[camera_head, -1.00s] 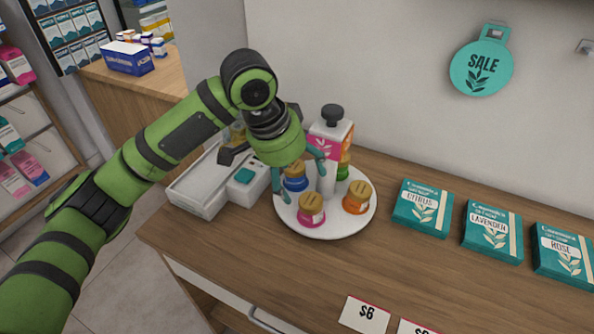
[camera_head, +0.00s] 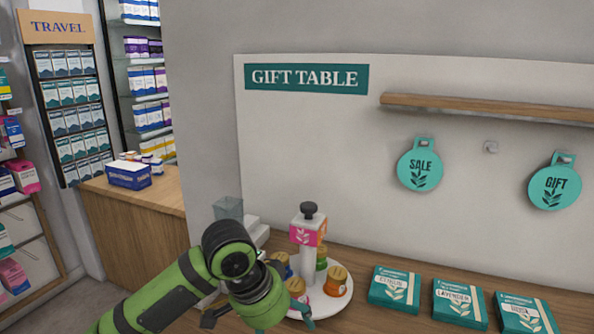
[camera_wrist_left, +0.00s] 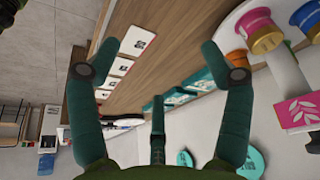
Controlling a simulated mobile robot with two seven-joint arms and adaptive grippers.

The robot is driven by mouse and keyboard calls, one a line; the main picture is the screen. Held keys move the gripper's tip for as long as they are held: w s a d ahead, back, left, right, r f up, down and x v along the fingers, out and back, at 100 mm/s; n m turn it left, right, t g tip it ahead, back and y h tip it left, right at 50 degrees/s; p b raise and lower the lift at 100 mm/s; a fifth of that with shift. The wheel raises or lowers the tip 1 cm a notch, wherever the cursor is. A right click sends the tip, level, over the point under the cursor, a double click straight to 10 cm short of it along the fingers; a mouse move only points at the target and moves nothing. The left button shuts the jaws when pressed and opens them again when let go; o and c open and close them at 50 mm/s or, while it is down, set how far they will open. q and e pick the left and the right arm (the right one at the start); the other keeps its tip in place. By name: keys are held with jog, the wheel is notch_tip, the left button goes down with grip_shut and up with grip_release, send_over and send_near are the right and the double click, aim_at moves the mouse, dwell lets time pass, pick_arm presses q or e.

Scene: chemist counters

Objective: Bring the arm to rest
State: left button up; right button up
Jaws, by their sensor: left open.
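My left arm comes in from the lower left in the head view, its green wrist in front of the round white stand. In the head view the fingers are mostly cut off at the bottom edge, with one teal finger showing beside the stand. My right gripper is in neither view.
The white stand (camera_head: 333,304) holds a dispenser post (camera_head: 308,240) and several small jars, such as an orange one (camera_head: 337,281), close to my wrist. Teal boxes (camera_head: 395,289) lie to the right on the counter. Teal SALE (camera_head: 420,165) and GIFT (camera_head: 554,182) tags hang on the wall.

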pick_arm(q)
jog(key=s+a+f+n+t+h, duration=0.1)
jog(key=s+a+f+n, duration=0.1)
jog(key=s+f, duration=0.5)
jog(key=s+a+f+n+t, duration=0.1)
jog(key=s+a+f+n, duration=0.15)
jog(key=f, duration=0.75)
jog(key=s+a+f+n+y, duration=0.2)
jog(key=s+a+f, duration=0.1)
jog(key=s+a, duration=0.3)
jog(key=s+a+f+n+y, duration=0.2)
jog(key=s+a+f, duration=0.2)
jog(key=s+a, duration=0.3)
notch_tip(320, 180, down, 22)
jog(key=s+g, duration=0.2)
jog(key=s+a+f+g, duration=0.1)
jog(key=s+a+f, duration=0.1)
jog(key=s+f, duration=1.1)
jog(key=shift+s+f+y, duration=0.25)
jog(key=shift+s+y, duration=0.05)
jog(key=shift+s, duration=0.4)
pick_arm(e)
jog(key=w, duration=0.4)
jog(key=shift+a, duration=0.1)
pick_arm(q)
jog(key=shift+m, duration=0.25)
